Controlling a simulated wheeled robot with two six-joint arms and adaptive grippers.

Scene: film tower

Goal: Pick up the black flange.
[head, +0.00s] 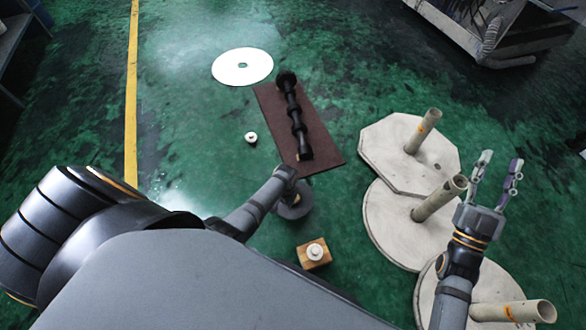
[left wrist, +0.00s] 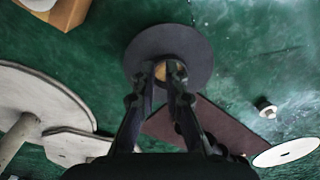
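The black flange, a dark round disc, lies under my left gripper in the head view (head: 294,208). It fills the upper middle of the left wrist view (left wrist: 190,45). My left gripper (head: 287,172) points down at its centre. In the left wrist view its two fingertips (left wrist: 163,70) stand either side of a small tan spot at the flange's middle. Whether they press on the flange cannot be told. The fingers hide part of the centre. My right gripper (head: 501,168) is open and empty above the floor at the right.
A brown board (head: 322,150) with a long black ribbed part (head: 296,120) lies beyond the flange. A wooden block (head: 305,257) with a white piece stands near. Pale plates with posts (head: 385,150) fill the right. A white disc (head: 232,74) and small white knob (head: 251,138) lie on the green floor.

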